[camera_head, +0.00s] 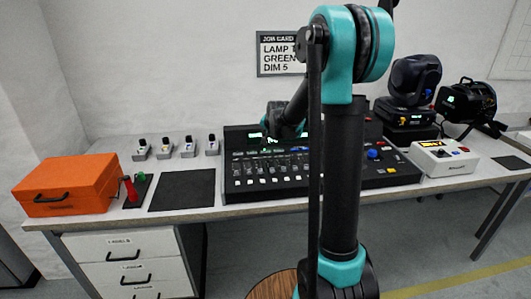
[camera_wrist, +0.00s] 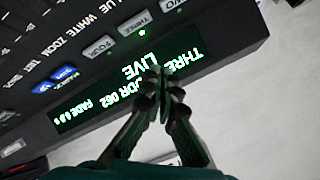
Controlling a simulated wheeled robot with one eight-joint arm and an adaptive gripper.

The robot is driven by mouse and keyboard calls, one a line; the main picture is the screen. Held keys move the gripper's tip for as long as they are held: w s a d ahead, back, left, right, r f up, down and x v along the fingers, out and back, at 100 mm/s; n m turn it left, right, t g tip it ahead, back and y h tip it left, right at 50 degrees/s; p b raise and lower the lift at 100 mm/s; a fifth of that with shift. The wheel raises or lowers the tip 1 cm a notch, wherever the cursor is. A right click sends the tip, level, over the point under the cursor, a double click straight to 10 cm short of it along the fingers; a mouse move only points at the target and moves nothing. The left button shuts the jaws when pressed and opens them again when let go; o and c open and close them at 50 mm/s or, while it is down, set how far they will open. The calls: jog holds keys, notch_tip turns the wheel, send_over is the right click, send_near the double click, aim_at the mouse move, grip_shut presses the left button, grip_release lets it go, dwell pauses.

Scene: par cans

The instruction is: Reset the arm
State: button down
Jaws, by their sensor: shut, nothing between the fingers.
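My gripper (camera_wrist: 165,88) is shut and empty in the wrist view, its fingertips together in front of the lit display (camera_wrist: 75,112) of the lighting console. The display shows green text including "LIVE". Whether the fingertips touch the console cannot be told. In the head view my arm stands across the middle and reaches over the back of the black console (camera_head: 270,185). It hides part of the console, and the fingertips are hard to make out there.
Several small switches stand behind. A white box (camera_head: 442,158) and two lamps (camera_head: 413,82) (camera_head: 467,102) are on the right. A job card (camera_head: 278,53) hangs behind.

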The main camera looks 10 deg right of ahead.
dwell(0.3)
jog(key=s+f+n, duration=0.1)
jog(key=s, duration=0.5)
jog(key=s+d+f+n+g, duration=0.1)
jog(key=s, duration=0.5)
jog(key=s+d+f+n+g, duration=0.1)
jog(key=s, duration=0.5)
jog(key=shift+s+d+n+h, duration=0.15)
jog(key=shift+s+n+h, duration=0.15)
jog(key=shift+s, duration=0.1)
jog(key=s+d+f+n+g, duration=0.1)
jog(key=s+f, duration=0.3)
jog(key=s, duration=0.7)
jog(key=s+f+n+g, duration=0.2)
jog(key=s+f+n, duration=0.1)
jog(key=s, duration=0.8)
jog(key=shift+d+f, duration=0.35)
jog(key=shift+f, duration=0.1)
